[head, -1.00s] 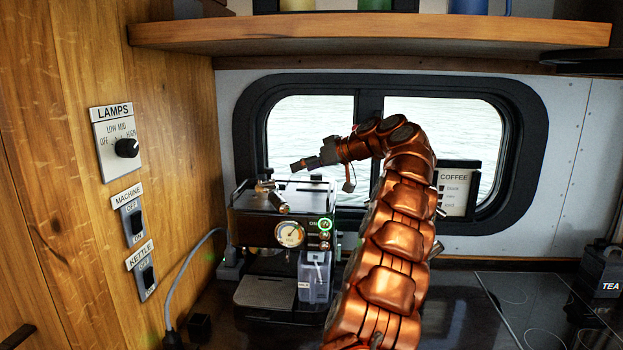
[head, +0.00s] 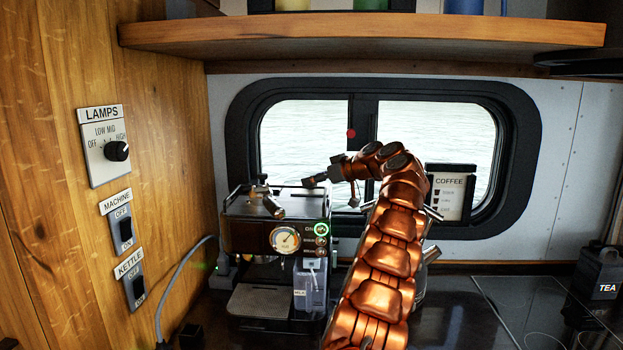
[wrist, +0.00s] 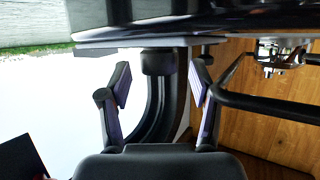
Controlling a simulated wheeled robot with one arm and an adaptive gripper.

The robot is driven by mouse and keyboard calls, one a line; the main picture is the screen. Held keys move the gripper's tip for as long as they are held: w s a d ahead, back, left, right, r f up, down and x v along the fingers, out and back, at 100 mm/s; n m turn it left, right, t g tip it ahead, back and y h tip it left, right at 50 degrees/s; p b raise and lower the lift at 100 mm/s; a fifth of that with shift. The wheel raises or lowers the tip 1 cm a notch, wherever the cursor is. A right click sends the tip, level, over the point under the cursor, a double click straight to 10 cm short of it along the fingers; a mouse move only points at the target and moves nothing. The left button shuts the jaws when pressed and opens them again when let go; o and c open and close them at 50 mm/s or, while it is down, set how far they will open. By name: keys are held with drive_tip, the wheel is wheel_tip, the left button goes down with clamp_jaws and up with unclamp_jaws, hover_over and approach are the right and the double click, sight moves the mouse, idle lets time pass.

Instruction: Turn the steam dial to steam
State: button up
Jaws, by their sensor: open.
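The coffee machine (head: 270,204) stands on the counter below the window in the head view. Its front has a round gauge (head: 285,239) and a column of small round controls with a green-lit one (head: 321,229) on top. I cannot tell for sure which control is the steam dial.
A wooden shelf (head: 370,33) hangs above the window. The lamps dial (head: 116,151), machine switch (head: 126,230) and kettle switch (head: 138,287) are on the left wooden wall. A milk container (head: 310,287) sits under the machine's right side. A coffee sign (head: 450,193) stands behind my arm.

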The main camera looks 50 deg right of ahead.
drive_tip(key=shift+x, duration=0.9)
drive_tip(key=c, duration=1.1)
drive_tip(key=shift+f, duration=0.1)
drive_tip(key=shift+c, duration=0.3)
